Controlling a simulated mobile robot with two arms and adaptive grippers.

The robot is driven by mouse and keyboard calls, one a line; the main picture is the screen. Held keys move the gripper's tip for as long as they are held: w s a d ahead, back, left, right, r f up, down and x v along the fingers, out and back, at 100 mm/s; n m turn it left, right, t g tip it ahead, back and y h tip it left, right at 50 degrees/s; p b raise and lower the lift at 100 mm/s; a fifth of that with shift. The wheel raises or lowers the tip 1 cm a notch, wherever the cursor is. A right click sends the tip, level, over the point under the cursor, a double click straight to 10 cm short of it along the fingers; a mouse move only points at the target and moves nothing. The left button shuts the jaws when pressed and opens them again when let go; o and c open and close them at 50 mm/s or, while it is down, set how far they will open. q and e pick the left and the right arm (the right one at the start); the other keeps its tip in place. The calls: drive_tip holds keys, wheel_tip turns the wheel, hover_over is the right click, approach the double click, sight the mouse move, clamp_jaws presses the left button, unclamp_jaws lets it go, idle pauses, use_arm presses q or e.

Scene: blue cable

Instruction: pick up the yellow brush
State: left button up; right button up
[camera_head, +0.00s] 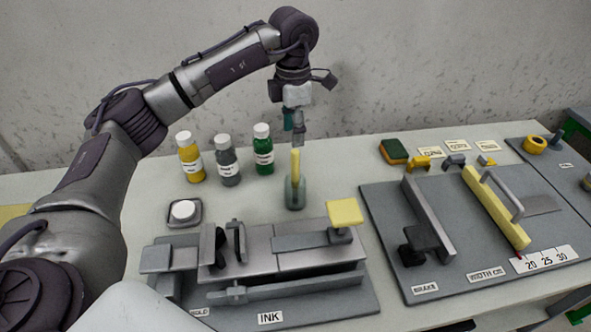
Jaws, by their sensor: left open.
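The yellow brush (295,160) stands upright, its yellow handle rising out of a small translucent greenish jar (295,193) on the table. The lower part of the brush is inside the jar and hard to make out. My left gripper (295,130) points down just above the top of the brush handle. It is open and empty, and its fingers look slightly apart from the handle. My right gripper is out of view.
Yellow (189,160), grey (228,165) and green (263,154) bottles stand left of the jar. A grey INK fixture (330,306) with a yellow block (345,212) lies in front. A WIDTH fixture (400,268) is right. A sponge (394,151) lies behind it.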

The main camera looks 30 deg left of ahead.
sight(294, 152)
use_arm(q)
wheel_tip(294, 152, down, 6)
drive_tip(key=shift+r+p, duration=0.1)
drive_tip(key=shift+p, duration=0.2)
drive_tip(key=shift+f, duration=0.5)
drive_tip(key=f, duration=0.1)
drive_tip(key=f+p, duration=0.1)
drive_tip(key=f, duration=0.1)
drive_tip(key=shift+w+f, duration=0.2)
drive_tip(key=shift+f, duration=0.65)
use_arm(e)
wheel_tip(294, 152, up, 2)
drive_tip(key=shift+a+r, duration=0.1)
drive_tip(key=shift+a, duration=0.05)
use_arm(q)
drive_tip(key=shift+c, duration=1)
clamp_jaws()
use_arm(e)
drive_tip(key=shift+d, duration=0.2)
